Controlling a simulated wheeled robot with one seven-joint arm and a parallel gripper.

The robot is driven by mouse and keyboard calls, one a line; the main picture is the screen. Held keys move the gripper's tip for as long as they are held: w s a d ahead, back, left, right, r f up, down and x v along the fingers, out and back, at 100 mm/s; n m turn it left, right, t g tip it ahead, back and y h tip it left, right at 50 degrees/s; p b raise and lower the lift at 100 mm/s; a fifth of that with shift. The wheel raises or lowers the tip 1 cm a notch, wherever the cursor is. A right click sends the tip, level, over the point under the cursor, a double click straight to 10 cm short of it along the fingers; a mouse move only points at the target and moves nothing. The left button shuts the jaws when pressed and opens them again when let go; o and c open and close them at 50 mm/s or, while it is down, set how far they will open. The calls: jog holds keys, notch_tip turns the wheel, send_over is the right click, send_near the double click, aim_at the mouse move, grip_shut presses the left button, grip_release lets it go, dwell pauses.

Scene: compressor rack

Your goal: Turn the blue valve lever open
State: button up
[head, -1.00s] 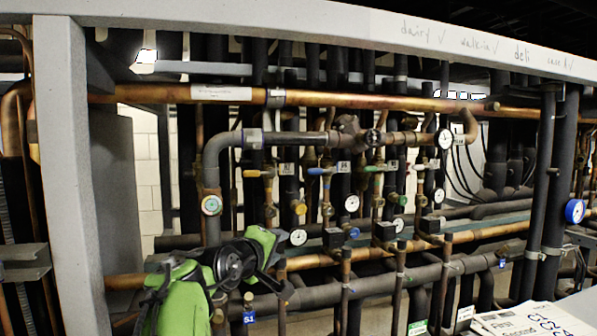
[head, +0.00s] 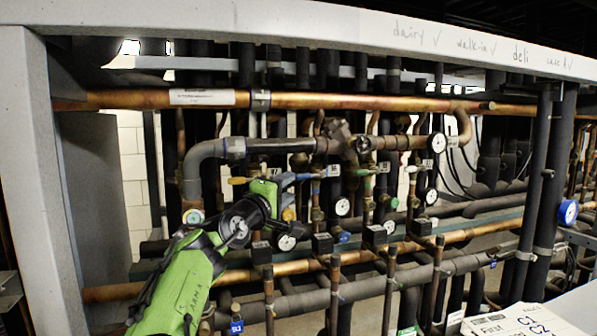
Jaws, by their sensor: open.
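The blue valve lever (head: 307,176) shows at mid-height in the head view, on a thin vertical brass line below the dark horizontal pipe. It looks roughly horizontal, its handle pointing left. My gripper (head: 290,183), at the end of the green arm, is just left of the lever and overlaps its left end in the picture. Its jaws are open. I cannot tell whether a finger touches the lever. The gripper hides part of the pipework behind it.
A yellow lever (head: 238,181) is left of my gripper and a green lever (head: 365,172) is to the right. Several gauges, including a white one (head: 342,206), are close by. A copper pipe (head: 350,102) crosses above. A grey frame post (head: 45,180) stands at left.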

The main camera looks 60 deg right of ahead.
aim_at(300, 179)
jog(key=d+p, duration=0.1)
jog(key=d, duration=0.2)
jog(key=d+r+p, duration=0.1)
jog(key=d+p, duration=0.1)
jog(key=d, duration=0.1)
jog(key=shift+s+d+r, duration=0.15)
jog(key=shift+r, duration=0.05)
jog(key=shift+d+f, duration=0.15)
jog(key=shift+d, duration=0.15)
jog(key=shift+a, duration=0.1)
grip_shut()
